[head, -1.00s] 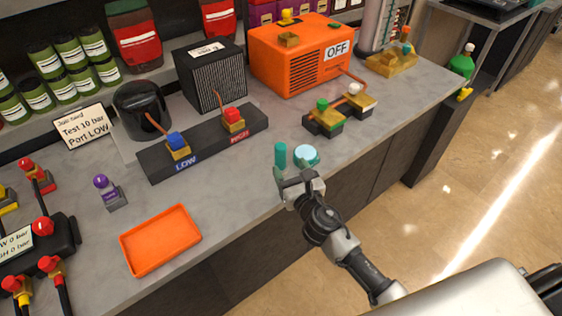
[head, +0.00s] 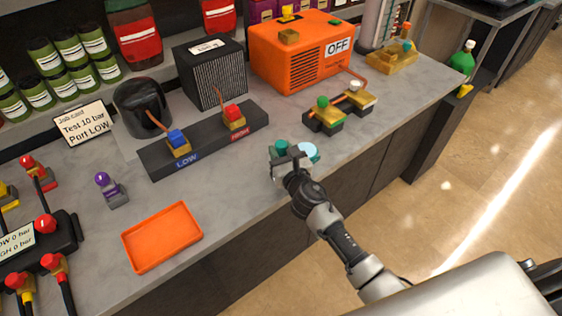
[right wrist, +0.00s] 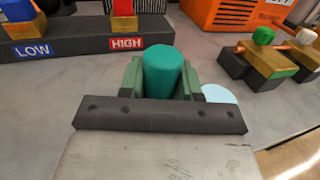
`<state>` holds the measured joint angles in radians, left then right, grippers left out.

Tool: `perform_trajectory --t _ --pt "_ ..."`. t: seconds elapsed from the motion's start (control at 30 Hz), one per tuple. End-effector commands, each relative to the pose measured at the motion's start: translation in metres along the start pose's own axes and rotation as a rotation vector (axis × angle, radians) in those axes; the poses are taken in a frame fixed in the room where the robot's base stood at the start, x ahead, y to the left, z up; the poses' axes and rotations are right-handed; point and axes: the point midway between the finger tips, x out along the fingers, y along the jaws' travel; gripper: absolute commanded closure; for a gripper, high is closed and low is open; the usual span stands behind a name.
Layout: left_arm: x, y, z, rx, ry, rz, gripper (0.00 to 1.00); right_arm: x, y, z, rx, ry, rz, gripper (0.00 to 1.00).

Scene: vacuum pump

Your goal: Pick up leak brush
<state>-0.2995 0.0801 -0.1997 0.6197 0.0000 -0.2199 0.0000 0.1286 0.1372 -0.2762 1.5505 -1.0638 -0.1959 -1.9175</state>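The leak brush appears to be the teal upright cylinder (right wrist: 163,72), standing on the counter near its front edge; in the head view its top (head: 280,148) shows behind my gripper. My right gripper (head: 291,157) is at the brush. In the right wrist view its two green fingers (right wrist: 162,80) stand on either side of the cylinder, very close to it. I cannot tell whether they press on it. The cylinder's lower part is hidden by the dark gripper bar. A light blue round-topped pot (right wrist: 219,95) is just right of the brush. My left gripper is not in view.
A dark block with LOW and HIGH ports (head: 205,140) lies behind to the left. An orange tray (head: 161,237) is at the front left. Green and white valve fittings (head: 338,110) sit to the right, and the orange OFF machine (head: 300,52) behind. Counter around the brush is mostly clear.

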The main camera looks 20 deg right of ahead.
Motion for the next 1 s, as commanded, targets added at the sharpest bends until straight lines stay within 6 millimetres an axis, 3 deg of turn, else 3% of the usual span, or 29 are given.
perform_trajectory --t 0.03,0.13,0.47,0.63,0.73,1.0 --pt "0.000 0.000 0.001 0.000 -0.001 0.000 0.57 0.000 0.000 0.000 0.000 0.000 0.000 0.79" --pt "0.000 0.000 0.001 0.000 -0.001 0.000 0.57 0.000 0.000 0.000 0.000 -0.001 0.000 0.91" --pt "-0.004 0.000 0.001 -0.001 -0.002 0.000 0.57 0.000 0.000 0.006 -0.001 -0.002 0.001 0.91" --pt "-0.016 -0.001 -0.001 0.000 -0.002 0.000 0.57 0.000 -0.001 0.028 -0.004 -0.002 0.002 0.91" --pt "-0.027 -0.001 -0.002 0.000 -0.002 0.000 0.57 0.000 -0.001 0.051 -0.006 -0.005 0.003 0.91" --pt "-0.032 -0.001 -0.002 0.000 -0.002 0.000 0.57 -0.038 -0.052 0.079 -0.008 -0.001 0.001 0.91"
